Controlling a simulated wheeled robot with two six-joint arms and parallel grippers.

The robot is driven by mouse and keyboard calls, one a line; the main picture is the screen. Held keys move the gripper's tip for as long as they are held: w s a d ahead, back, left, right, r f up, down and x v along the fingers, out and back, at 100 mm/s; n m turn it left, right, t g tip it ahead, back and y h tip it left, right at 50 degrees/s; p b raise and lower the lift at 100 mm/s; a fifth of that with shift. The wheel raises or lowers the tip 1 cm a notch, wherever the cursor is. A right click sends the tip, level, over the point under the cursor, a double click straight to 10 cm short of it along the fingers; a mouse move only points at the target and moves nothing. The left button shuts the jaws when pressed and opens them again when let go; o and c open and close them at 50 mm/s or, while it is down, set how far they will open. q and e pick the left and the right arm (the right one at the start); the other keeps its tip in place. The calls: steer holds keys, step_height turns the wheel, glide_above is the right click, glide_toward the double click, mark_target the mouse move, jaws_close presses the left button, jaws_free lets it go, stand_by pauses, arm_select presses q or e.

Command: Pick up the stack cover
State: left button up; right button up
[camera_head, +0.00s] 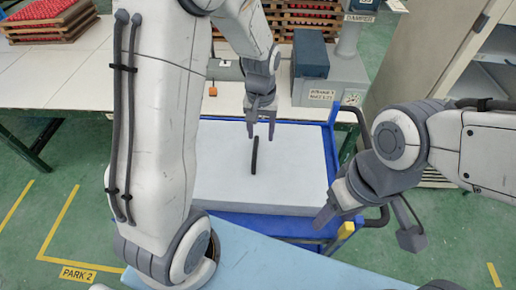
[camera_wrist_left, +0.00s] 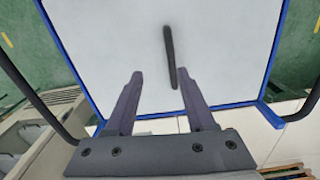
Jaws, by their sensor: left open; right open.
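The stack cover (camera_head: 215,185) is a flat pale grey slab with a thin black bar handle (camera_head: 255,155) on its top. It lies on a blue-framed cart. My left gripper (camera_head: 261,137) is open at the far end of the handle, with no visible grip on it. In the left wrist view, the handle (camera_wrist_left: 168,50) runs between the open fingers (camera_wrist_left: 160,75), closer to the right one. The height of the fingers above the cover is hard to tell. My right gripper (camera_head: 335,210) is open and empty at the cover's right front side.
The blue cart frame (camera_head: 332,150) surrounds the cover. A light blue surface (camera_head: 260,255) lies in front. A cabinet (camera_head: 425,50) stands at the right.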

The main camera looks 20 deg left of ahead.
mark_target(255, 149)
arm_select(q)
steer(key=shift+w+a+f+n, duration=0.25)
steer(key=shift+w+a+f, duration=0.1)
steer(key=shift+a+f, duration=0.25)
steer(key=shift+w+a+f+n, duration=0.25)
steer(key=shift+w+a+f, duration=0.1)
steer(key=shift+a, duration=0.3)
step_height(255, 149, down, 4)
steer(key=shift+r+p, duration=0.1)
steer(key=shift+p, duration=0.45)
steer(key=shift+w+f+p, duration=0.15)
steer(key=shift+f+p, duration=0.45)
steer(key=shift+f, duration=0.9)
steer(key=shift+w+f+p, duration=0.1)
steer(key=shift+f+p, duration=0.5)
steer(key=shift+f, duration=0.9)
jaws_close()
